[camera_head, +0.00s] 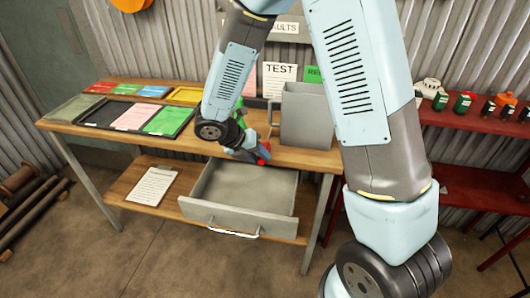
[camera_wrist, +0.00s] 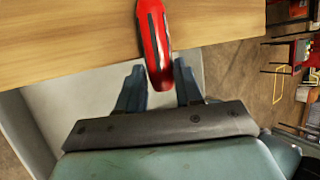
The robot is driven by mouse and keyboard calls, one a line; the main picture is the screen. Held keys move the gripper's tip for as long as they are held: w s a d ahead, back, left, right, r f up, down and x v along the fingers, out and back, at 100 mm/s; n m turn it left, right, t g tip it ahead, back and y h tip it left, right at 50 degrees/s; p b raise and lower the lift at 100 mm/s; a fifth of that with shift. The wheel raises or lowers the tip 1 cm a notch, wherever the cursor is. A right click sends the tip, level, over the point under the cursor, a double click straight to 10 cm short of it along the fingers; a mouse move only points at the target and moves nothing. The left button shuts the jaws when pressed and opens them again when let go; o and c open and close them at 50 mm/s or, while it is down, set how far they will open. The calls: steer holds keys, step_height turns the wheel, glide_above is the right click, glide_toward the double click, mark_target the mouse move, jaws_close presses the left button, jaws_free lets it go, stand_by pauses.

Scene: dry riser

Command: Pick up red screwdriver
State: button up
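The red screwdriver (camera_wrist: 153,40), with dark strips on its handle, shows at the top middle of the wrist view. Its rounded end reaches between the two fingers of my gripper (camera_wrist: 160,85). The fingers stand apart, one on each side of the handle, with small gaps visible, so my gripper looks open. In the head view, my gripper (camera_head: 254,151) is low over the front edge of the wooden workbench (camera_head: 195,139), above the open drawer. A small red part of the screwdriver (camera_head: 264,158) shows by the fingertips. The rest of it is hidden by my arm.
The open drawer (camera_head: 245,190) looks empty and juts out below the bench top. A grey box (camera_head: 306,117) stands just right of my gripper. Trays with coloured sheets (camera_head: 135,116) lie left. A red shelf (camera_head: 470,120) with small items is at right.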

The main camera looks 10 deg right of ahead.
jaws_close()
stand_by(0.3)
